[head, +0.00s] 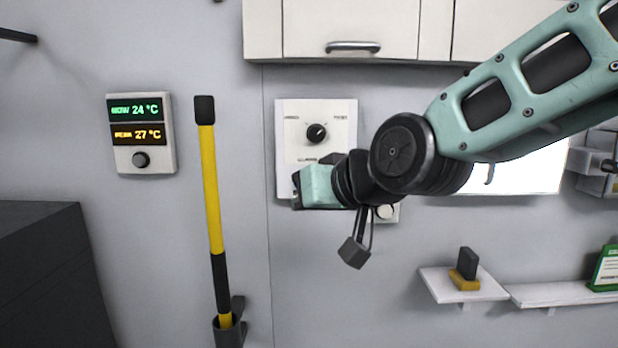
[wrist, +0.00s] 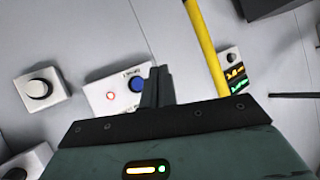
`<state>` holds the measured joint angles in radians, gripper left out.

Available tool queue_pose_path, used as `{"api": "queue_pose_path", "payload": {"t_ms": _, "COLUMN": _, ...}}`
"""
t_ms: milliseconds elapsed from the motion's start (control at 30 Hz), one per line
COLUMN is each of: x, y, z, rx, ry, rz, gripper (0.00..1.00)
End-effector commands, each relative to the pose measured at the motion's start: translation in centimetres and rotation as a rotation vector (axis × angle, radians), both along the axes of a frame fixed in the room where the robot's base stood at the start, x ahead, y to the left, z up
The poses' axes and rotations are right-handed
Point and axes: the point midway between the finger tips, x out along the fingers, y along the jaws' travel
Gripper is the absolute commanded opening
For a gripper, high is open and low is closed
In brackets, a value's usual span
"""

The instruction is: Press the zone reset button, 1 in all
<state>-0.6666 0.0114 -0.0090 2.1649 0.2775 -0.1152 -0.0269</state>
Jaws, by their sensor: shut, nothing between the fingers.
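In the wrist view a white panel (wrist: 107,97) on the wall carries a blue round button (wrist: 137,84) and a small red-lit round part (wrist: 110,97). Its printed label is too small to read, so I cannot tell for sure that the blue button is the zone reset. My gripper (wrist: 158,72) is shut and empty, its fingers showing just right of the blue button. Whether they touch it cannot be told. In the head view my gripper (head: 297,190) is at the lower edge of a white wall panel with a black knob (head: 316,132); the blue button is hidden there.
A yellow-and-black pole (head: 210,190) stands left of the gripper, with a thermostat display (head: 141,133) beyond it. A small box with a round knob (head: 385,212) is right of the gripper. Cabinets (head: 350,30) hang above; a shelf (head: 450,288) is at lower right.

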Motion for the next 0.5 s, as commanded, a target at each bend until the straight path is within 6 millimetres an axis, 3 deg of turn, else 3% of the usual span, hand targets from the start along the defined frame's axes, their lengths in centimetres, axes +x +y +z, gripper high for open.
{"api": "queue_pose_path", "payload": {"t_ms": 267, "x": 0.1, "y": 0.0, "z": -0.2, "rx": 0.0, "ry": 0.001, "rz": 0.0, "gripper": 0.0}}
{"api": "queue_pose_path", "payload": {"t_ms": 500, "x": 1.6, "y": -0.1, "z": -0.8, "rx": 0.001, "ry": -0.001, "rz": -0.002, "gripper": 0.0}}
